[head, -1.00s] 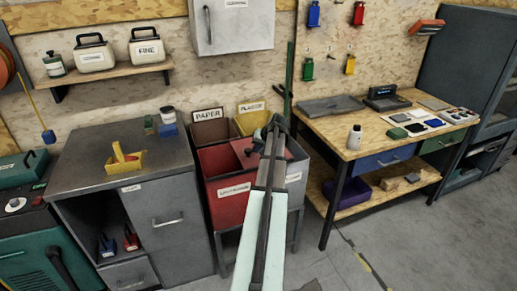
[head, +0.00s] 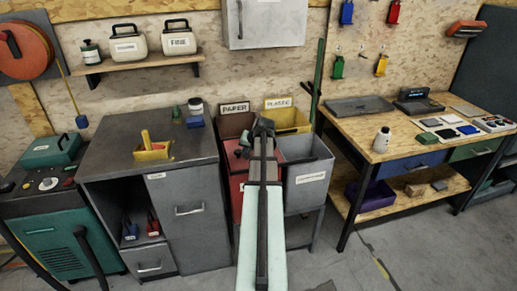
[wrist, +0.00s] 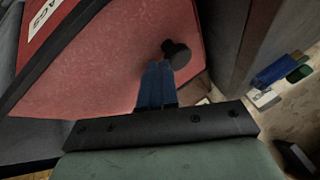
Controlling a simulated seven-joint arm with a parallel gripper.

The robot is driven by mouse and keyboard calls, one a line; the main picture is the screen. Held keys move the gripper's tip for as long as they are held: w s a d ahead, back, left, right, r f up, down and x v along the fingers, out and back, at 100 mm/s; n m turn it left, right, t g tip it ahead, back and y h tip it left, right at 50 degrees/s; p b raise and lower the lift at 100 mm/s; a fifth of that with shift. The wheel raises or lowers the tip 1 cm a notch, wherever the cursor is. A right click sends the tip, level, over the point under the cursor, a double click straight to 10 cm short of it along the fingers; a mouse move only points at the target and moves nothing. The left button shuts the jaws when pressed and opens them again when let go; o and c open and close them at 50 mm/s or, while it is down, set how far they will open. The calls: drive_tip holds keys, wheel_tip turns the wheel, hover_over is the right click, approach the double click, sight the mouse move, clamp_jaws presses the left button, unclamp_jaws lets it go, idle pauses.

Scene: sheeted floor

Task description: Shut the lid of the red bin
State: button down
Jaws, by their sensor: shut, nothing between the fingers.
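The red bin (head: 237,207) stands in a rack of bins, partly hidden behind my arm in the head view. Its red lid (head: 236,160) lies across its top, with a black knob (head: 241,152) to the left of my arm. In the wrist view the lid (wrist: 110,70) fills the left and middle, with a dark edge strip and the labelled bin front at upper left. My gripper (wrist: 157,68) is shut and empty, its blue fingers close beside the black knob (wrist: 176,53); I cannot tell if they touch. Whether the lid is fully seated is unclear.
An open grey bin (head: 306,192) stands right of the red bin, a brown paper bin (head: 235,124) and a yellow plastic bin (head: 288,121) behind. A grey cabinet (head: 185,235) is close on the left, a wooden workbench (head: 405,150) on the right.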

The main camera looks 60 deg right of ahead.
drive_tip(key=shift+w+a, duration=0.6)
drive_tip(key=shift+a, duration=0.1)
drive_tip(key=s, duration=0.1)
drive_tip(key=s+d, duration=0.1)
drive_tip(key=s, duration=0.2)
drive_tip(key=shift+d+r, duration=0.3)
drive_tip(key=v, duration=1)
drive_tip(key=shift+d, duration=0.15)
drive_tip(key=shift+r, duration=0.1)
